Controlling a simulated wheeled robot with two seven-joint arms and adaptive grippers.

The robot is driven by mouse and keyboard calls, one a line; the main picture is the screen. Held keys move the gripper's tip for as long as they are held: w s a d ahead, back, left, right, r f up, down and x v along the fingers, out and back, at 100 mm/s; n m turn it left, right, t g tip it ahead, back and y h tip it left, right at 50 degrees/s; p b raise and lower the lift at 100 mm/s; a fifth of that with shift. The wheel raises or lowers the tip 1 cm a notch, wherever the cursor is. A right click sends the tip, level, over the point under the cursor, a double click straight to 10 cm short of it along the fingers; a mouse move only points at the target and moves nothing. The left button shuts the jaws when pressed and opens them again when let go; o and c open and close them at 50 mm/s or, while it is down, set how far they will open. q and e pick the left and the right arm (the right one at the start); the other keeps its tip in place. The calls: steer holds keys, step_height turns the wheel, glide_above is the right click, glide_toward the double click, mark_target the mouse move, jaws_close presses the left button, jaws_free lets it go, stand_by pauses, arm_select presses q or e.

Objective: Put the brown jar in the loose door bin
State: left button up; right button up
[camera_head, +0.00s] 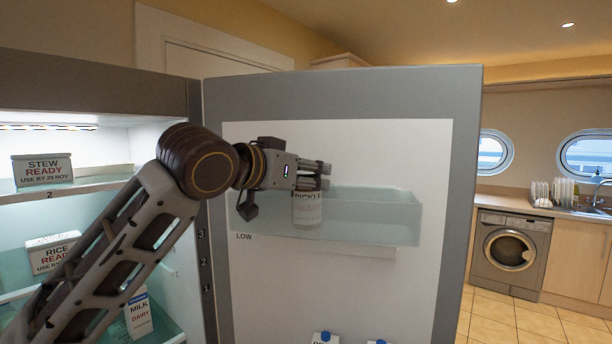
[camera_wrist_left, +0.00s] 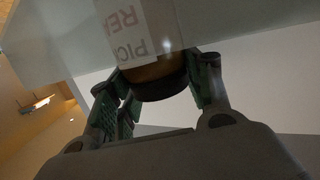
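The brown jar (camera_head: 307,209) has a white PICKLE READY label. In the head view it shows upright behind the pale, see-through front of the door bin (camera_head: 372,221), marked LOW, on the open fridge door. My left gripper (camera_head: 312,176) is at the jar's top, over the bin. In the left wrist view its green-padded fingers (camera_wrist_left: 160,88) flank the jar's dark lid (camera_wrist_left: 162,86) and appear to touch it on both sides. I cannot tell whether the jar's base touches the bin floor. My right gripper is not in view.
The fridge shelves at left hold a stew box (camera_head: 43,170), a rice box (camera_head: 52,254) and a milk carton (camera_head: 138,314). Blue-capped cartons (camera_head: 326,337) stand low at the door. The bin is clear to the right of the jar. A washing machine (camera_head: 510,254) stands far right.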

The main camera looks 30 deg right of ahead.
arm_select(q)
steer(key=o, duration=0.4)
steer(key=shift+o, duration=0.2)
steer(key=shift+r, duration=0.1)
steer(key=shift+s+a, duration=0.1)
steer(key=shift+a, duration=0.1)
steer(key=shift+s+a+r, duration=0.15)
steer(key=shift+s+a, duration=0.15)
steer(key=shift+a, duration=0.25)
steer(key=b+v, duration=0.1)
steer(key=v, duration=0.3)
steer(key=shift+s+a+r, duration=0.1)
steer(key=shift+s+a, duration=0.05)
steer(key=shift+a, duration=0.15)
steer(key=shift+v, duration=2.8)
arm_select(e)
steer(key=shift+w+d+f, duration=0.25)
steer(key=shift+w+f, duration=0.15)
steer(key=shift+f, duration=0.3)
